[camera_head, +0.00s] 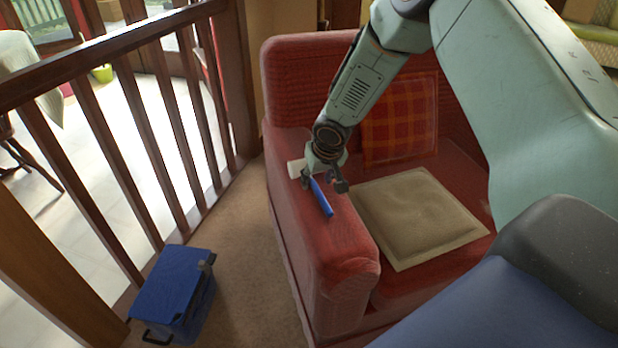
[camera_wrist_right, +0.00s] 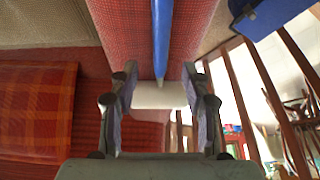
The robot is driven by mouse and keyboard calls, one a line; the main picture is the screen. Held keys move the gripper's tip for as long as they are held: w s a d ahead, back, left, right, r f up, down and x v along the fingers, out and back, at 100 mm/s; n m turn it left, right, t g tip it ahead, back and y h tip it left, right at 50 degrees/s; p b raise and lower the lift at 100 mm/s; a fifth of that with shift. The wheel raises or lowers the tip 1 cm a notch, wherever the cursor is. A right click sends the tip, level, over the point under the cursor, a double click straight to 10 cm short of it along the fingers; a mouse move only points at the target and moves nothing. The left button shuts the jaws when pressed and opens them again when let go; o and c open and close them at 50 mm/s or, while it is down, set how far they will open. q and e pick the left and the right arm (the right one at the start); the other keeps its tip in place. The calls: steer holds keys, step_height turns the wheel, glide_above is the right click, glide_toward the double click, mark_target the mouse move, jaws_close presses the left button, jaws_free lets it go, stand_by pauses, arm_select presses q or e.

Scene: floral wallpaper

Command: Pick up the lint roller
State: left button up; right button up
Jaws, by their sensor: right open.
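The lint roller lies on the left armrest of the red armchair. Its blue handle (camera_head: 321,198) points toward the front of the armrest, and its white roll (camera_head: 296,168) is at the back end. My right gripper (camera_head: 322,186) is at the roller, over the part where handle and roll meet. In the right wrist view the white roll (camera_wrist_right: 160,95) shows between the two open fingers (camera_wrist_right: 160,82), with the blue handle (camera_wrist_right: 161,35) running away from them. I cannot tell whether the fingers touch it. My left gripper is not in view.
The red armchair (camera_head: 325,250) holds a beige seat cushion (camera_head: 420,215) and a plaid pillow (camera_head: 400,120). A blue box (camera_head: 172,285) stands on the carpet at the left. A dark wooden railing (camera_head: 120,155) runs along the left.

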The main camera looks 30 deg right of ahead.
mark_target(316, 184)
steer(key=shift+x, duration=0.9)
steer(key=shift+w, duration=0.15)
steer(key=shift+f+b, duration=0.25)
steer(key=shift+b, duration=0.05)
steer(key=shift+c, duration=0.5)
jaws_close()
